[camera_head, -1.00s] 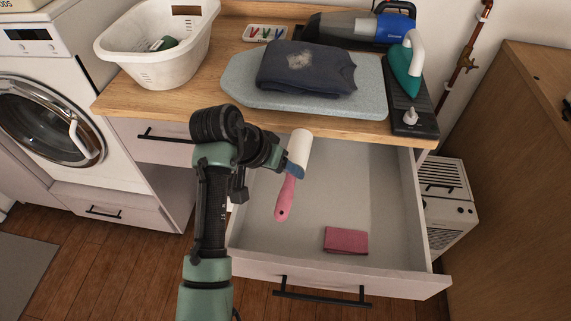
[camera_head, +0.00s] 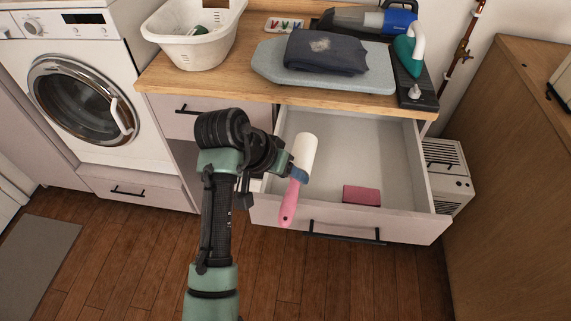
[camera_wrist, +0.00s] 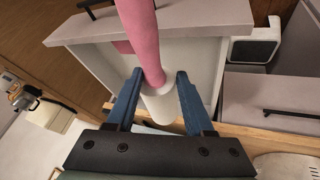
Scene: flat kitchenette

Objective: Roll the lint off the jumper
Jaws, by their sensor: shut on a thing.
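The dark grey jumper (camera_head: 335,58) lies folded on the light ironing board (camera_head: 272,66) on the worktop, with a pale patch of lint (camera_head: 320,45) on top. The lint roller (camera_head: 308,150) has a white head and a pink handle. In the wrist view, the blue fingers of my gripper (camera_wrist: 158,92) stand on either side of the roller (camera_wrist: 143,35), near where the handle meets the white head.
The open drawer (camera_head: 400,165) holds a pink folded cloth (camera_head: 361,195) and juts out below the worktop (camera_head: 215,85). A white basket (camera_head: 190,52), a clip tray (camera_head: 285,25), a handheld vacuum (camera_head: 365,20) and a green iron (camera_head: 408,50) stand around the board. The floor in front is clear.

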